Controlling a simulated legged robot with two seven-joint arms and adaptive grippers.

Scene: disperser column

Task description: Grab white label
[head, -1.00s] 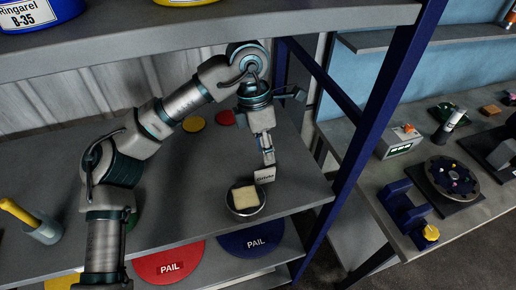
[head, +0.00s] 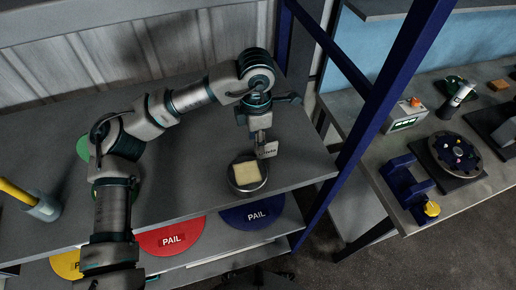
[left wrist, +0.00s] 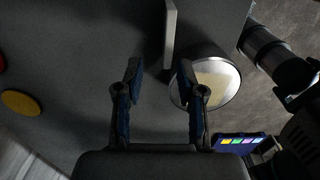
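The white label (head: 269,150) is a small upright plate with dark lettering, standing at the back edge of a round metal dish on the shelf. In the left wrist view the label (left wrist: 170,38) shows nearly edge-on as a thin pale strip. My left gripper (head: 262,140) points down at the label, partly covering it in the head view. In the left wrist view my left gripper (left wrist: 160,72) has its two fingers well apart. The label lies ahead of the gap, nearer the right finger; I see no grip on it.
A grey cup (head: 45,208) stands at the left. A blue shelf post (head: 375,120) rises at the right. The shelf (head: 175,195) is otherwise largely clear around the dish.

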